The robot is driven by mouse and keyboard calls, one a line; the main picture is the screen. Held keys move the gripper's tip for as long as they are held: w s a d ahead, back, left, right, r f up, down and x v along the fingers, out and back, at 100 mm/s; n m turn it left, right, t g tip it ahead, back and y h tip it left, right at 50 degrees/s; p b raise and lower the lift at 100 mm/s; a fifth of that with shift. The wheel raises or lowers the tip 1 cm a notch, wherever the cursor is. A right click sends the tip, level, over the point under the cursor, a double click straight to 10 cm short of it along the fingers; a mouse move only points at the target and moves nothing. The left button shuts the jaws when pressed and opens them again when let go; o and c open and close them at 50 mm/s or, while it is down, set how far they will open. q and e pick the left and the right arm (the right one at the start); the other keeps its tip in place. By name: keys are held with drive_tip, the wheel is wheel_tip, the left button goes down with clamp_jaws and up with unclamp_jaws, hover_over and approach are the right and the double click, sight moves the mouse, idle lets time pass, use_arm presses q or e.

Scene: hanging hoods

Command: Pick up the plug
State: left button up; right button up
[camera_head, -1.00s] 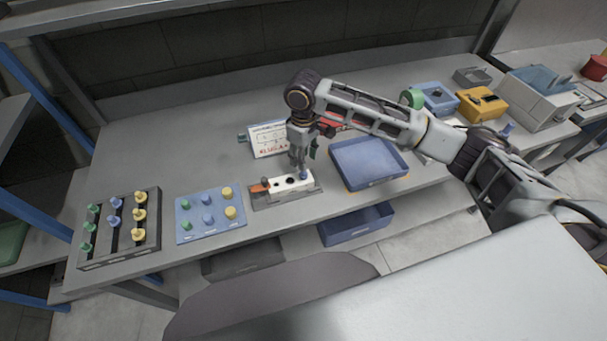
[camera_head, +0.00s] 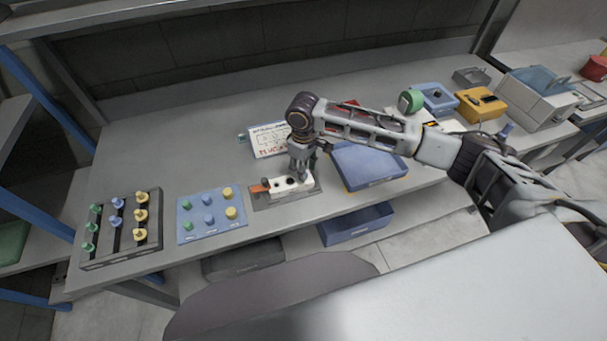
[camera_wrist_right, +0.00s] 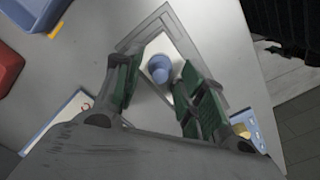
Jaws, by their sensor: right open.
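The plug, a blue round-topped piece (camera_wrist_right: 160,68), stands on the white block of a grey-based fixture and shows between my right fingers in the right wrist view. My right gripper (camera_wrist_right: 158,85) is open, its green-padded fingers on either side of the plug with gaps left. In the head view my right gripper (camera_head: 300,172) points down over the right part of the fixture (camera_head: 272,203) and hides the plug. The white block (camera_head: 285,187) has dark holes, and an orange piece (camera_head: 259,188) sits at its left end. My left gripper is not in view.
A blue panel (camera_head: 218,234) and a dark rack (camera_head: 90,264) hold several coloured knobs at left. A blue tray (camera_head: 370,165) lies right of the fixture, under my arm. A white printed board (camera_head: 267,141) lies behind. An open blue bin (camera_head: 355,226) sits below.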

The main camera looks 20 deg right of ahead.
drive_tip(key=shift+f, duration=0.4)
clamp_jaws()
